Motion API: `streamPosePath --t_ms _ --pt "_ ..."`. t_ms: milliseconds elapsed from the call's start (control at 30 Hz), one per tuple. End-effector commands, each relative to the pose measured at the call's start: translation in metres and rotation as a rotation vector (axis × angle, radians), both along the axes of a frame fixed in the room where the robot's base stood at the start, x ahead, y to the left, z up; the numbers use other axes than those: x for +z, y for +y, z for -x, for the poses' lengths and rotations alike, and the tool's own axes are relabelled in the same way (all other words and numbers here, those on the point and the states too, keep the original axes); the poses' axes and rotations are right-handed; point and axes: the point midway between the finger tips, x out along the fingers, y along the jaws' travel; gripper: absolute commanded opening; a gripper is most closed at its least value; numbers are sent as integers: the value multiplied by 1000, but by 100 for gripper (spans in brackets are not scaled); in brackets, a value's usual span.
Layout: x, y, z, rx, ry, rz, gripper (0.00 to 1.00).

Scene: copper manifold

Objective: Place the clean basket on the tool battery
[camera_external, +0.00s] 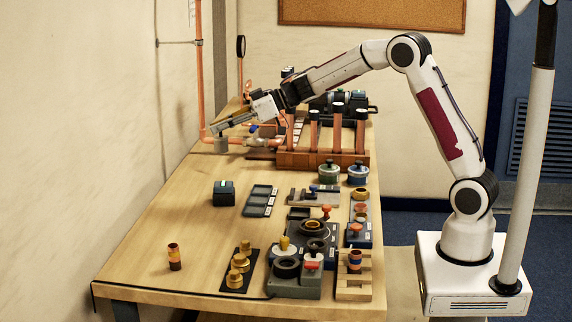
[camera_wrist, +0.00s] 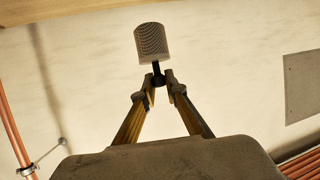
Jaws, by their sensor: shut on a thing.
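The clean basket (camera_wrist: 151,44), a small grey mesh cylinder with a dark stem, is held between the fingertips of my gripper (camera_wrist: 159,80) in the wrist view. The fingers are shut on the stem, and the basket sticks out beyond the tips. In the external view my gripper (camera_external: 215,129) reaches left over the far part of the table, with the small grey basket (camera_external: 221,145) at its tips, near the copper pipe by the wall. A dark teal block with a pale top mark (camera_external: 224,194), which looks like the tool battery, stands on the table, nearer the camera than the gripper.
A rack with upright copper tubes (camera_external: 322,160) stands right of the gripper. A vertical copper pipe (camera_external: 201,75) runs by the wall. Trays and fixtures (camera_external: 300,262) fill the table's right side. Wood around the teal block's left is clear. A banded cylinder (camera_external: 174,257) stands front left.

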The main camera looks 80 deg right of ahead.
Motion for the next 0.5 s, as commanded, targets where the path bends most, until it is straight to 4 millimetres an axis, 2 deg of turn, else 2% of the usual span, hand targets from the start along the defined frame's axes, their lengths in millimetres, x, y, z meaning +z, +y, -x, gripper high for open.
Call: streamPosePath --t_ms 500 --pt "-1 -5 0 -38 1 0 0"
